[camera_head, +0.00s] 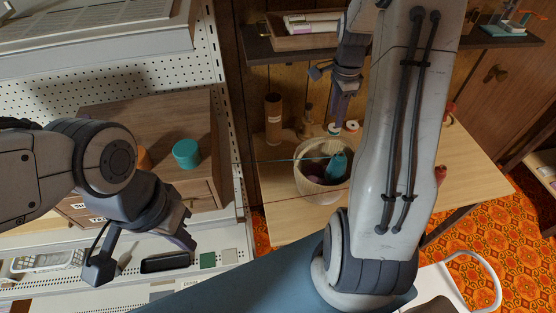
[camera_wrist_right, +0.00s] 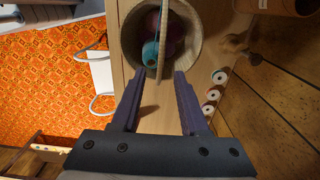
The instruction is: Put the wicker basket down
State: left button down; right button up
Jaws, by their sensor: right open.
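The wicker basket (camera_head: 312,188) is a pale round basket standing on the wooden table near its left end. It holds a teal item (camera_head: 336,166) and purple balls. In the right wrist view I look down into the basket (camera_wrist_right: 131,45), and its thin handle (camera_wrist_right: 160,62) shows edge-on. My right gripper (camera_head: 342,118) is above and behind the basket; in its wrist view the fingers (camera_wrist_right: 159,76) are open, one on each side of the handle's near part, with gaps visible. My left gripper (camera_head: 140,258) is open and empty, left of the table, away from the basket.
A brown cylinder (camera_head: 273,118) stands behind the basket, and several thread spools (camera_wrist_right: 213,95) lie beside it. A wooden cabinet (camera_head: 205,130) with a teal cup (camera_head: 186,153) stands at left. A shelf (camera_head: 275,52) hangs above. The tabletop (camera_head: 467,165) is bare at right.

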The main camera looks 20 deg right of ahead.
jog(key=s+a+r+n, duration=0.25)
jog(key=a+n, duration=0.35)
jog(key=a, duration=0.5)
jog(key=s+a+r+n, duration=0.1)
jog(key=a+r+n, duration=0.2)
jog(key=a+n, duration=0.6)
jog(key=s+a+n+y, duration=0.1)
jog(key=s+a+n, duration=1.2)
jog(key=s, duration=0.4)
jog(key=shift+s+a+r, duration=0.35)
jog(key=shift+s, duration=0.05)
jog(key=shift+f, duration=0.1)
notch_tip(320, 180, down, 2)
jog(key=b, duration=0.2)
jog(key=shift+f+b, duration=0.2)
jog(key=shift+b, duration=0.1)
